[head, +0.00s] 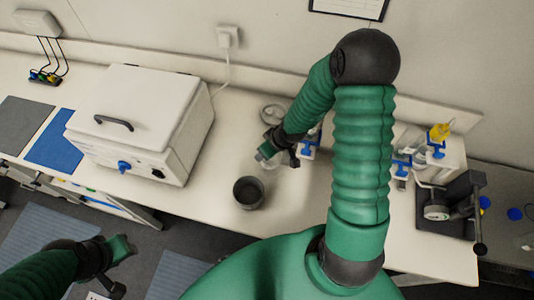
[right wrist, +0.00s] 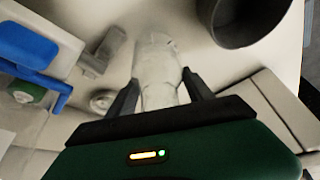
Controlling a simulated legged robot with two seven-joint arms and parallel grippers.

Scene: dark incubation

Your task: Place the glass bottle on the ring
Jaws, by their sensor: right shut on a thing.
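My right gripper (head: 272,150) is shut on the glass bottle (head: 266,157), above the white bench. In the right wrist view, the clear bottle (right wrist: 158,70) sits between the two dark fingers of my right gripper (right wrist: 160,95). Whether its base touches the bench I cannot tell. A pale round thing (head: 272,112) lies on the bench behind my right gripper; it may be the ring, but it is too small to be sure. My left gripper (head: 118,262) hangs low at the left, apart from the bench; its fingers are unclear.
A dark open pot (head: 248,193) stands just in front of the bottle. A white incubator box (head: 140,120) is at the left. Blue-and-white holders (head: 310,145) stand right of the gripper.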

